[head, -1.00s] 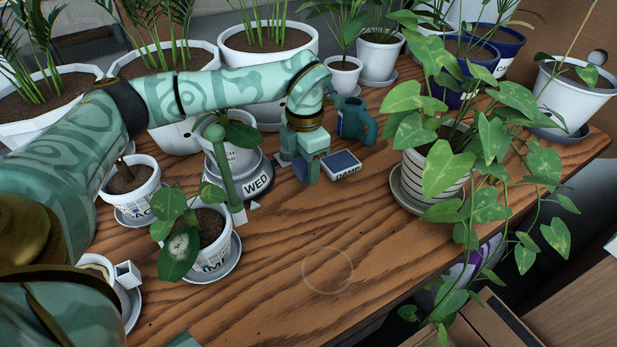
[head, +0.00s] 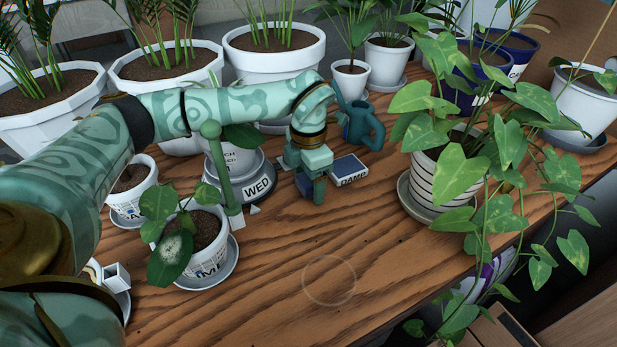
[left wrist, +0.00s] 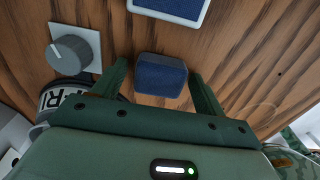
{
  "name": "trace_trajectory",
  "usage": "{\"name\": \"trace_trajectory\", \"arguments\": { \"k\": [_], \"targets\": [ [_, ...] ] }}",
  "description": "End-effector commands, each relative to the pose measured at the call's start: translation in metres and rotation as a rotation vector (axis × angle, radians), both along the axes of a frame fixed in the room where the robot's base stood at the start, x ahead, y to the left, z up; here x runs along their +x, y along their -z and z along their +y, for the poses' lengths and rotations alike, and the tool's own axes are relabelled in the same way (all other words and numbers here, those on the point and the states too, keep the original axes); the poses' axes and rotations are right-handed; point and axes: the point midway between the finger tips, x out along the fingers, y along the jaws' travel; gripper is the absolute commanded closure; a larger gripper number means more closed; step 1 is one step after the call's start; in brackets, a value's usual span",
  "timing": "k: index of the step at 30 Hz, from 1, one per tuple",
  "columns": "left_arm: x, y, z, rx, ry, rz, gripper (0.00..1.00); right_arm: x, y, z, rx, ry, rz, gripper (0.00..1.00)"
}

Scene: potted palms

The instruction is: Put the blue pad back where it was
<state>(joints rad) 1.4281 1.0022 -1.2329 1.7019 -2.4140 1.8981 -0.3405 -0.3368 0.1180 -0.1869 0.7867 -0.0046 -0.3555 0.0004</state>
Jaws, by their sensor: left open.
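A small dark blue pad (left wrist: 160,75) lies on the wooden table between the two fingers of my left gripper (left wrist: 162,88) in the left wrist view. The fingers are apart, one on each side of it, with gaps showing. In the head view my left gripper (head: 314,184) points down at the table, and the blue pad (head: 303,182) is mostly hidden behind it. Beside it sits a white-edged block with a dark blue top (head: 349,169), marked DAMP; it also shows at the top of the left wrist view (left wrist: 175,8). My right gripper is not in view.
A grey knob on a white plate (left wrist: 68,52) is close to the left finger. A pot base marked WED (head: 258,188) stands left of the gripper. A teal watering can (head: 362,125) is behind, a trailing plant's striped pot (head: 435,185) to the right. The front table is clear.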

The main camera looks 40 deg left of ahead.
Motion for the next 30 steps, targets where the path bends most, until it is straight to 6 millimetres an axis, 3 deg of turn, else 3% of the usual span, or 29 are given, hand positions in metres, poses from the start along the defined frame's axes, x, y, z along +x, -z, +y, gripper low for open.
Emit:
{"name": "trace_trajectory", "arguments": {
  "k": [5, 12, 18, 23, 30],
  "targets": [
    [0.0, -0.015, 0.0, 0.0, 0.001, -0.004, 0.28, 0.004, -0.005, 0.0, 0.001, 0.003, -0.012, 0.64],
    [0.0, -0.076, 0.0, 0.0, 0.0, -0.011, 0.28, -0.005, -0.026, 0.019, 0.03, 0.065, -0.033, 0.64],
    [0.0, -0.112, 0.0, 0.0, 0.0, -0.006, 0.28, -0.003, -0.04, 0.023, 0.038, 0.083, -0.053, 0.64],
    [0.0, -0.123, 0.0, -0.001, 0.0, -0.002, 0.28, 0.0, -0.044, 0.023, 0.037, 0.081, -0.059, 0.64],
    [0.0, -0.122, 0.0, -0.001, 0.0, 0.001, 0.28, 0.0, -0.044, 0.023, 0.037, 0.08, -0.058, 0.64]
  ]
}}
